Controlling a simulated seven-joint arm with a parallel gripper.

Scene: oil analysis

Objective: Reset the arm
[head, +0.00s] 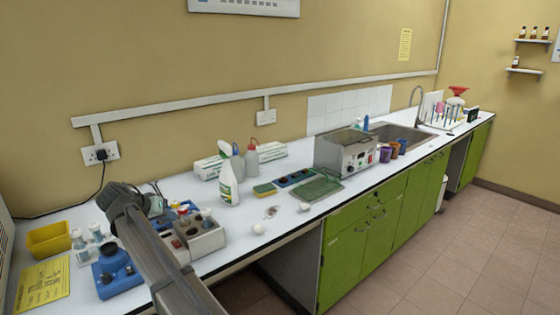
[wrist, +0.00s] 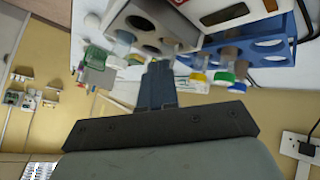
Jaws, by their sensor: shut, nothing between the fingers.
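My arm reaches in from the lower edge of the head view, over the left part of the white bench (head: 285,225). My gripper shows in the wrist view (wrist: 158,65), with its dark blue-grey fingers together and nothing between them. In the head view the gripper itself is hard to make out behind the arm. The wrist view looks upside down. A grey block with round holes (wrist: 150,28) and a blue rack (wrist: 275,52) with several colour-capped vials (wrist: 220,80) show beyond the fingertips, seemingly apart from them.
Close to the arm are the grey holed block (head: 200,240), a blue device (head: 115,272), small bottles (head: 80,243) and a yellow tray (head: 48,240). A spray bottle (head: 228,182), sponge (head: 264,190) and metal-sided bath (head: 355,158) stand farther right. The bench front edge right of the block is mostly clear.

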